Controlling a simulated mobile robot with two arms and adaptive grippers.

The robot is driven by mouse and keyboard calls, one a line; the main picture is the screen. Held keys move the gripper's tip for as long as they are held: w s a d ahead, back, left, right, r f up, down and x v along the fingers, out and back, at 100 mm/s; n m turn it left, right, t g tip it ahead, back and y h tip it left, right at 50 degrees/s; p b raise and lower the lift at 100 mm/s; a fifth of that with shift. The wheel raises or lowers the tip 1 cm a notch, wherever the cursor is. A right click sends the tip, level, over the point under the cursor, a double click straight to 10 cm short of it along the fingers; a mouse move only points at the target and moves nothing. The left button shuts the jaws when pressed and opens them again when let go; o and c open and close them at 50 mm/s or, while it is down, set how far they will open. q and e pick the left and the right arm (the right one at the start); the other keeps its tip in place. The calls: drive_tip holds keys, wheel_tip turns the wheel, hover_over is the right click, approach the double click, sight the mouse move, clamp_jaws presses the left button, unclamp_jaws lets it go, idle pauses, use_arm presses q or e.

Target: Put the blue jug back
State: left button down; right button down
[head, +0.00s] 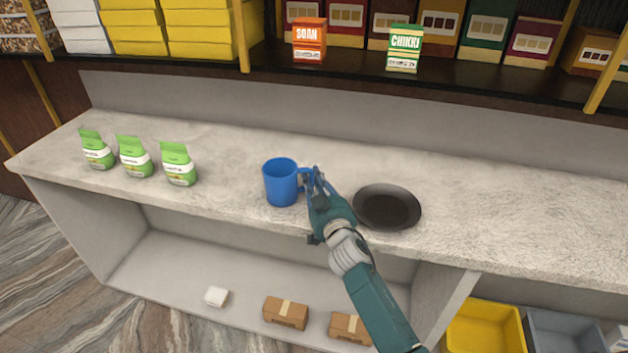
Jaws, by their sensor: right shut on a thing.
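The blue jug (281,183) is upright over the pale stone counter, with its handle to the right. My right gripper (312,180) is shut on the jug at its handle side, and its fingers partly hide the handle. I cannot tell whether the jug's base touches the counter. My left gripper is not in the head view.
A dark round plate (387,207) lies on the counter (500,215) just right of my right gripper. Several green-and-white pouches (135,157) stand at the left. Small boxes (285,312) lie on the lower shelf. Counter between pouches and jug is clear.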

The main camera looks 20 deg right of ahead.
drive_tip(key=c, duration=1.6)
unclamp_jaws()
drive_tip(key=shift+s, duration=0.1)
drive_tip(key=s, duration=0.8)
drive_tip(key=s+b, duration=0.1)
drive_tip(key=s, duration=0.2)
drive_tip(key=shift+s+a, duration=0.35)
drive_tip(key=shift+s, duration=0.05)
